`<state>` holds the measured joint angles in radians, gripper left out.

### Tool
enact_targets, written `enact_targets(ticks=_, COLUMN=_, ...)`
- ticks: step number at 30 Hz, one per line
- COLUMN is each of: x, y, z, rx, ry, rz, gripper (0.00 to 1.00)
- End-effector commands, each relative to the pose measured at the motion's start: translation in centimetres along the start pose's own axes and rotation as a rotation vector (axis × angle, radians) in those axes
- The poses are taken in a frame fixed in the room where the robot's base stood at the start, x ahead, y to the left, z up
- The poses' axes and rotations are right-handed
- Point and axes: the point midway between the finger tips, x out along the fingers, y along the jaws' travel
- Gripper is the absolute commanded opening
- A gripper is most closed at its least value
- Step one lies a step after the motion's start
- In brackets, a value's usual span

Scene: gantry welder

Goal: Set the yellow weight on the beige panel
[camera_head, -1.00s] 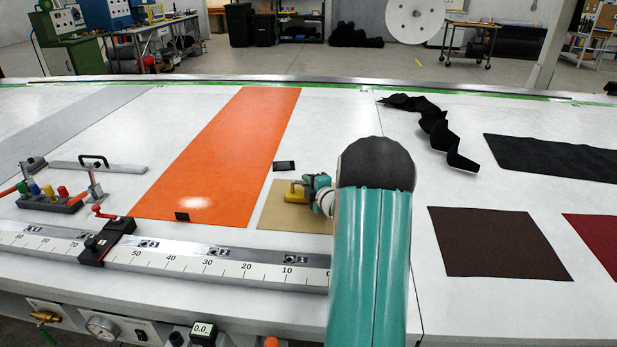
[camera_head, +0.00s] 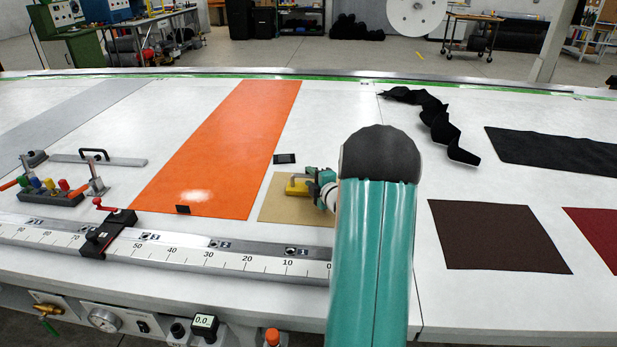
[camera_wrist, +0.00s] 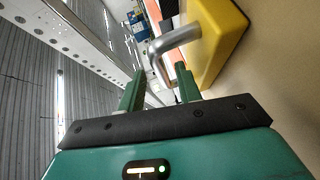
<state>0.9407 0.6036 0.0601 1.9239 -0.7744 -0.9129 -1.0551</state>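The yellow weight (camera_head: 297,187) is on the beige panel (camera_head: 280,211), toward the panel's upper right part. It also shows in the wrist view (camera_wrist: 222,45), a yellow block with a bent metal handle, against the beige surface (camera_wrist: 275,85). My gripper (camera_head: 314,182) is just right of the weight, low over the panel. In the wrist view, the two green fingers of my gripper (camera_wrist: 158,82) are spread apart, with the handle in front of and between them. I see no finger pressed on the handle. My arm hides the panel's right edge.
An orange strip (camera_head: 220,145) lies left of the panel. A small black piece (camera_head: 285,158) lies behind it. A metal ruler rail (camera_head: 215,260) runs along the front.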

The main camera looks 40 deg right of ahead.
Motion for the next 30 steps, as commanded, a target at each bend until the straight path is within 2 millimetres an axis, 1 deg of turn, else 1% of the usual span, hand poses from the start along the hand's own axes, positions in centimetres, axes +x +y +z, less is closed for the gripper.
enact_targets(ticks=1, x=-1.0, y=0.0, z=0.0, rx=0.000, ry=-0.001, rz=0.000, gripper=0.34)
enact_targets(ticks=3, x=-2.3, y=0.1, z=0.0, rx=-0.001, ry=-0.001, rz=0.000, gripper=0.34)
enact_targets(ticks=6, x=-3.8, y=0.1, z=0.0, rx=-0.001, ry=-0.001, rz=0.000, gripper=0.34)
enact_targets(ticks=9, x=-4.8, y=0.1, z=0.0, rx=-0.001, ry=0.000, rz=0.001, gripper=0.34)
enact_targets(ticks=12, x=-5.3, y=0.0, z=0.0, rx=-0.001, ry=0.001, rz=0.000, gripper=0.34)
enact_targets(ticks=16, x=-5.3, y=0.1, z=-0.2, rx=0.002, ry=0.000, rz=-0.001, gripper=0.34)
enact_targets(ticks=19, x=-5.1, y=0.9, z=-1.1, rx=0.017, ry=-0.011, rz=-0.014, gripper=0.34)
enact_targets(ticks=20, x=-5.0, y=1.3, z=-1.7, rx=0.025, ry=-0.015, rz=-0.021, gripper=0.34)
enact_targets(ticks=23, x=-4.8, y=3.2, z=-4.4, rx=0.081, ry=-0.051, rz=-0.062, gripper=0.34)
enact_targets(ticks=24, x=-4.9, y=4.3, z=-6.0, rx=0.115, ry=-0.071, rz=-0.083, gripper=0.34)
enact_targets(ticks=26, x=-5.4, y=5.7, z=-8.4, rx=0.178, ry=-0.107, rz=-0.116, gripper=0.34)
enact_targets(ticks=27, x=-5.9, y=6.4, z=-10.1, rx=0.224, ry=-0.132, rz=-0.140, gripper=0.34)
enact_targets(ticks=29, x=-6.9, y=7.4, z=-12.5, rx=0.293, ry=-0.166, rz=-0.172, gripper=0.34)
enact_targets(ticks=30, x=-7.7, y=7.9, z=-14.2, rx=0.343, ry=-0.189, rz=-0.194, gripper=0.34)
